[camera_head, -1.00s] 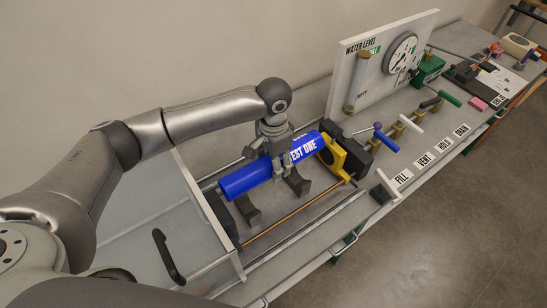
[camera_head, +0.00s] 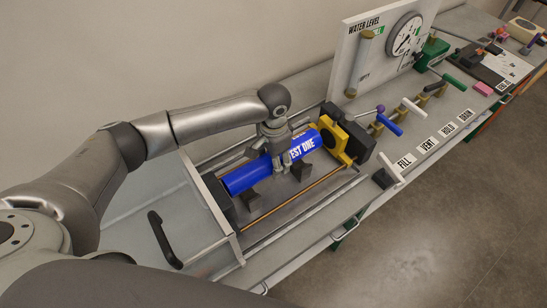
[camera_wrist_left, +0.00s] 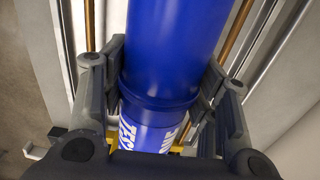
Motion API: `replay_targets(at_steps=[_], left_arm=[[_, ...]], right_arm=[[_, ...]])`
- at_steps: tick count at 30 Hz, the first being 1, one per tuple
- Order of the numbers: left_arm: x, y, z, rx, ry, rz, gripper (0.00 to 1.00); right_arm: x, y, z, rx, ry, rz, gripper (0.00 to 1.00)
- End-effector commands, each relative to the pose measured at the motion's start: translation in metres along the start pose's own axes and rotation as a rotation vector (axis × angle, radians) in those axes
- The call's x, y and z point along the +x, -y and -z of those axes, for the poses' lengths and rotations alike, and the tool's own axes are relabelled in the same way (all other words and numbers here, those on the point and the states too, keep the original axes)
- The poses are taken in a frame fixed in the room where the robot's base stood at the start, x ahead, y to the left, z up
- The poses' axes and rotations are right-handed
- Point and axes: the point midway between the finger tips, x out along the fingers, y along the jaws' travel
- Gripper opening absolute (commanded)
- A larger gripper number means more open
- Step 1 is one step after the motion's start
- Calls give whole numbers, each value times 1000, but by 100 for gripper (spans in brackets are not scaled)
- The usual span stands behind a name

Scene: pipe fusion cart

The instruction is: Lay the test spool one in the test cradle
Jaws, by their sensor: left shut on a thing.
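Test spool one is a blue cylinder (camera_head: 243,178) with white lettering, lying lengthwise over the test cradle (camera_head: 251,190), which has dark supports. Its right end is at the yellow ring clamp (camera_head: 335,140). My left gripper (camera_head: 278,160) is shut around the spool's middle from above. In the left wrist view the spool (camera_wrist_left: 172,45) runs between both fingers of the gripper (camera_wrist_left: 160,95). Whether the spool rests fully on the supports is hard to tell. My right gripper is out of view.
A black handle (camera_head: 164,240) stands at the front left on the clear cover. Valve levers, such as the blue one (camera_head: 390,124), stand to the right, with labels along the bench edge. The water level panel (camera_head: 368,50) stands behind them.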

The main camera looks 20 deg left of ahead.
Motion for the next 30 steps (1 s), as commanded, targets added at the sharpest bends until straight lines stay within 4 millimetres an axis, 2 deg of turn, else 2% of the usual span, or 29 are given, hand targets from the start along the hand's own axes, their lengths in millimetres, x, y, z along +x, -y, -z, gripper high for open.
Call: replay_targets(at_steps=[30], left_arm=[[4, 0, 0, 0, -1, 0, 20]], right_arm=[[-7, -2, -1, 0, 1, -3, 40]])
